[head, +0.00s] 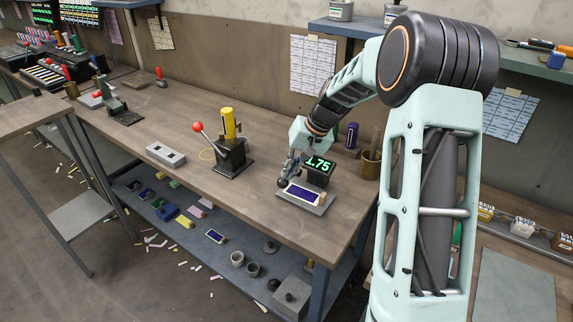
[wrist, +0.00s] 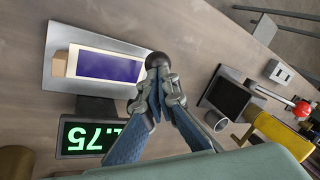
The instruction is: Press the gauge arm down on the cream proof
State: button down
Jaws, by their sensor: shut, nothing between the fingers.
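The gauge is on the bench, with a grey base plate (head: 316,209) and a black display (head: 318,172) lit green, reading 1.75. The cream proof (head: 303,194) with a dark purple print lies on the plate; in the wrist view it (wrist: 75,65) is flat and cream-edged. A dark ball knob (head: 282,181), seemingly the gauge arm's end, shows beside the proof's left end; in the wrist view the knob (wrist: 157,60) is at my fingertips. My gripper (head: 290,170) is shut and empty, its tips against or just above the knob. The rest of the gauge arm is hidden, so its height is unclear.
A black press (head: 232,160) with a red-knobbed lever and yellow cylinder stands left of the gauge. A grey switch box (head: 166,155) lies further left. A brass cup (head: 370,165) stands close behind on the right. Bench in front of the press is clear.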

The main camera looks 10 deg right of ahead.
notch_tip(320, 180, up, 5)
jog(key=w+d+p, duration=0.2)
jog(key=p, duration=0.2)
jog(key=shift+w+d+r, duration=0.15)
dwell(0.4)
notch_tip(320, 180, up, 6)
jog(key=w+d+p, duration=0.2)
jog(key=p, duration=0.3)
jog(key=shift+r, duration=0.15)
dwell(0.5)
